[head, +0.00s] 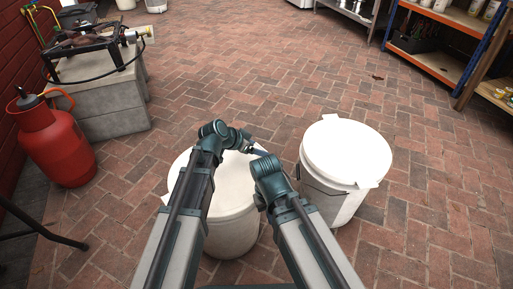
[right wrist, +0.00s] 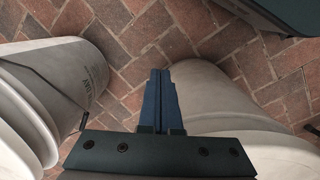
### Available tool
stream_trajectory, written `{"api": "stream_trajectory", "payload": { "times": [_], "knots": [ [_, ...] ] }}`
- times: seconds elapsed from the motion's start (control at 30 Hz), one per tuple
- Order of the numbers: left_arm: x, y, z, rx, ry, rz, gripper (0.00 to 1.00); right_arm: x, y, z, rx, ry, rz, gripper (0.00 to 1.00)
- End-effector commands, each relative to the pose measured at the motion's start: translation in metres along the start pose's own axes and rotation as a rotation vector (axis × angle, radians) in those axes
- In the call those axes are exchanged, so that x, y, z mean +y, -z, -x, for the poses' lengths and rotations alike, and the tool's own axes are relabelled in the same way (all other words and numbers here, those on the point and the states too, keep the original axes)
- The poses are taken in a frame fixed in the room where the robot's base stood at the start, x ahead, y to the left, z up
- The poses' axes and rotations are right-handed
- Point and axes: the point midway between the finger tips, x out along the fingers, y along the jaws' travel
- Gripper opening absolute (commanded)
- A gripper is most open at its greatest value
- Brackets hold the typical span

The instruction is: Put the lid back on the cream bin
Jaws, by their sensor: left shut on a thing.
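The cream bin (head: 228,232) stands in front of me, left of a whiter bin. A pale lid (head: 234,185) with side tabs covers its top; my arms hide parts of its rim, so I cannot tell whether it is fully seated. My left gripper (head: 252,149) is at the lid's far right edge, shut on the lid at about its tab. My right gripper's fingertips are hidden in the head view. In the right wrist view my right gripper (right wrist: 162,78) has its fingers together, empty, above the gap between two bins.
The white bin (head: 335,200) with its own lid (head: 347,150) stands close on the right. A red gas bottle (head: 55,145) and a burner on grey blocks (head: 110,105) are at left. Shelves (head: 435,60) stand at back right. The brick floor between is mostly clear.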

Motion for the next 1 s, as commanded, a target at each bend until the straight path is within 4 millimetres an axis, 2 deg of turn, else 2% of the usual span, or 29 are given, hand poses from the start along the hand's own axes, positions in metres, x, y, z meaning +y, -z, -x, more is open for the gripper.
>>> {"api": "stream_trajectory", "payload": {
  "times": [0.17, 0.2, 0.23, 0.57, 1.0],
  "knots": [
    [0.000, -0.003, -0.003, 0.000, 0.000, 0.000, 0.17, 0.000, 0.000, -0.004, 0.000, 0.000, 0.000, 0.00],
    [0.000, -0.002, -0.002, 0.000, 0.000, 0.000, 0.89, 0.000, 0.000, -0.003, 0.000, 0.000, 0.000, 0.00],
    [0.000, -0.002, -0.002, 0.000, 0.000, 0.000, 0.95, 0.000, 0.000, -0.003, 0.000, 0.000, 0.000, 0.00],
    [0.000, -0.002, 0.001, 0.000, 0.000, 0.000, 0.95, 0.000, 0.000, -0.001, 0.000, 0.000, 0.000, 0.00],
    [0.000, -0.001, 0.035, 0.000, 0.001, 0.000, 0.95, 0.002, -0.001, 0.024, -0.001, 0.000, 0.000, 0.00]
  ]
}}
